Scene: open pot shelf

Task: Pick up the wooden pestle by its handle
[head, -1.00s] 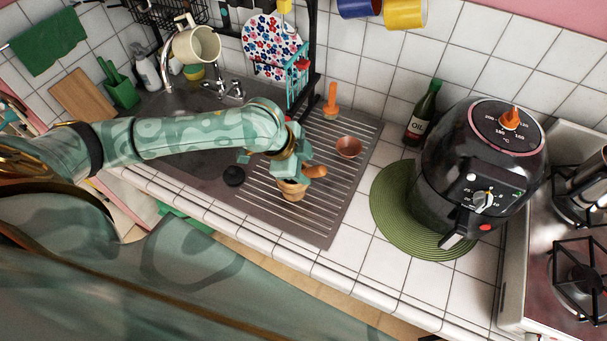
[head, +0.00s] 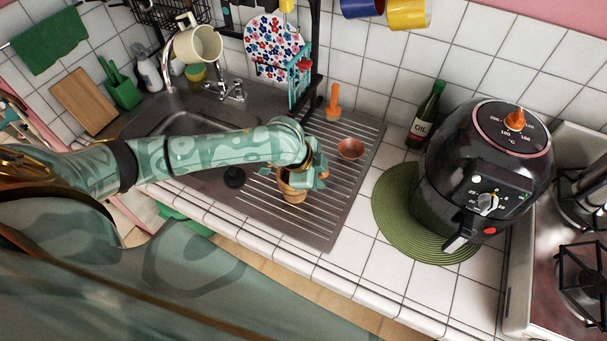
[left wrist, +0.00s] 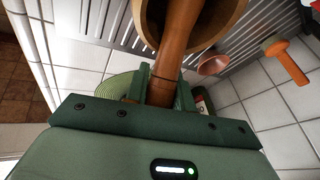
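The wooden pestle (left wrist: 177,42) leans in the wooden mortar (head: 293,194), which stands on the ribbed drainboard; the mortar's rim also shows in the left wrist view (left wrist: 228,22). The pestle's handle runs out of the mortar to between the fingers of my left gripper (left wrist: 163,88). Both fingers lie close along the handle's sides, with no clear gap, so they look shut on it. In the head view my left gripper (head: 312,178) is above the mortar and hides the pestle. My right gripper is in neither view.
A small copper bowl (head: 350,149) and an orange-handled tool (head: 333,103) are behind the gripper on the drainboard. An oil bottle (head: 425,115) and a black air fryer (head: 480,165) on a green mat (head: 395,225) stand right.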

